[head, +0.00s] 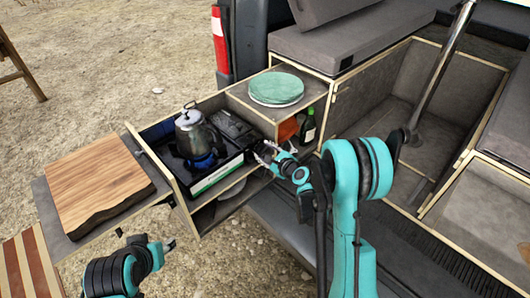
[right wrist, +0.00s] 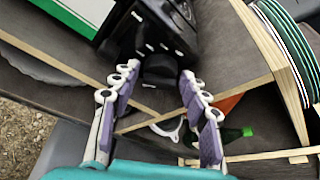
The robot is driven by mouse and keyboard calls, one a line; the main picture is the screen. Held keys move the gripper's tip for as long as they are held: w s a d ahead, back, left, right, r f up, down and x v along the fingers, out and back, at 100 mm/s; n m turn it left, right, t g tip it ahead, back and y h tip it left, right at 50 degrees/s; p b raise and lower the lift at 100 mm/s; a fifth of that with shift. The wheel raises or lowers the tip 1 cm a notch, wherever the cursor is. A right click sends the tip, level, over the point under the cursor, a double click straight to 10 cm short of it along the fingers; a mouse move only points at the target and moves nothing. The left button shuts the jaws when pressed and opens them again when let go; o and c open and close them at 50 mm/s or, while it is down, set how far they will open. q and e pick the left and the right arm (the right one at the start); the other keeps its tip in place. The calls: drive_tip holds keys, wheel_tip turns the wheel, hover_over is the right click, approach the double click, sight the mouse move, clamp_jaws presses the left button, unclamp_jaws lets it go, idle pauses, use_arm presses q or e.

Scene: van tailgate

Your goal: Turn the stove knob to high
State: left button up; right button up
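The camp stove (head: 226,172) is dark with a green and white front strip and stands in the pull-out drawer. A kettle (head: 196,136) sits over a blue flame on it. In the right wrist view, a black round part that looks like the stove knob (right wrist: 160,68) shows ahead, between the fingertips; its marking cannot be read. My right gripper (head: 268,154) is at the stove's right end, and in the right wrist view (right wrist: 158,82) its fingers are spread. Whether they touch the knob is unclear. My left gripper (head: 168,244) is low, below the cutting board, its fingers small and unclear.
Green plates (head: 276,88) are stacked on the cabinet right of the stove. A wooden cutting board (head: 97,183) lies on the left shelf. Wooden partition edges run close to my right gripper.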

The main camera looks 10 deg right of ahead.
drive_tip(key=c, duration=0.6)
drive_tip(key=shift+w+d+m+g+y, duration=0.1)
drive_tip(key=shift+d+m+g+y, duration=0.15)
drive_tip(key=shift+m+g+y, duration=0.7)
drive_tip(key=shift+c, duration=0.2)
drive_tip(key=shift+r+m+b, duration=0.1)
drive_tip(key=shift+m+b, duration=0.25)
drive_tip(key=shift+m, duration=0.5)
drive_tip(key=o, duration=1.1)
drive_tip(key=shift+o, duration=0.2)
